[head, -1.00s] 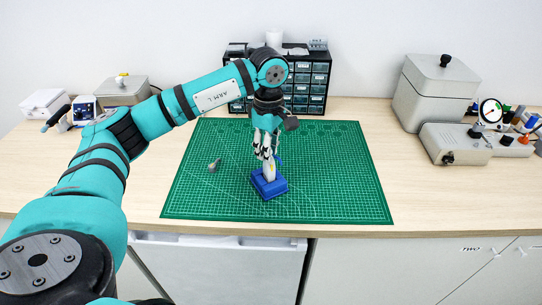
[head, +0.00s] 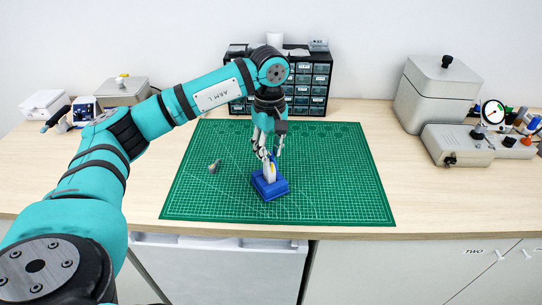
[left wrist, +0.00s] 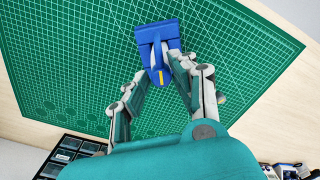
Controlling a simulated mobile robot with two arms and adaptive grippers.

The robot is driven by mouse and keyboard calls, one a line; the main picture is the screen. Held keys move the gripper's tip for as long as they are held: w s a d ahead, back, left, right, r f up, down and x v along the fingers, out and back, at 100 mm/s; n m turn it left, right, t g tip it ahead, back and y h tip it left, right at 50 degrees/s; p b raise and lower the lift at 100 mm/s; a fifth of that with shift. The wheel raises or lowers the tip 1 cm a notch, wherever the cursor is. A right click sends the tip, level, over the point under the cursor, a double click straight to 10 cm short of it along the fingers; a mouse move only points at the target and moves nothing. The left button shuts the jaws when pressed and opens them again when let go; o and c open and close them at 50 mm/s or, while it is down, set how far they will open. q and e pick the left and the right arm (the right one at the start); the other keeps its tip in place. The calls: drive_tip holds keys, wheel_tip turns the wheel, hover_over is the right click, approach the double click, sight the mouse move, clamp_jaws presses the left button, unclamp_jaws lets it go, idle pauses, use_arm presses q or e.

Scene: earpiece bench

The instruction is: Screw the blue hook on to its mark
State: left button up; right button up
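A pale earpiece body (head: 268,173) stands upright in a blue stand (head: 269,190) on the green mat. The stand also shows in the left wrist view (left wrist: 156,33). The blue hook (left wrist: 158,68) is at the top of the earpiece, with a yellow stripe showing beside it. In the head view the hook (head: 273,161) is small, and I cannot tell how it lines up with its mark. My left gripper (head: 271,154) points down over it with its fingers apart, one on each side of the hook. The fingers also show in the left wrist view (left wrist: 157,69). My right gripper is not in view.
A small grey piece (head: 214,166) lies on the cutting mat (head: 340,185), left of the stand. A drawer cabinet (head: 310,82) stands behind the mat. Grey equipment boxes (head: 437,95) stand at the right. The mat's right side is clear.

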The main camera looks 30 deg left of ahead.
sight(270, 152)
use_arm(q)
drive_tip(key=o, duration=0.4)
drive_tip(key=shift+c, duration=0.2)
wheel_tip(270, 152, up, 12)
idle(0.4)
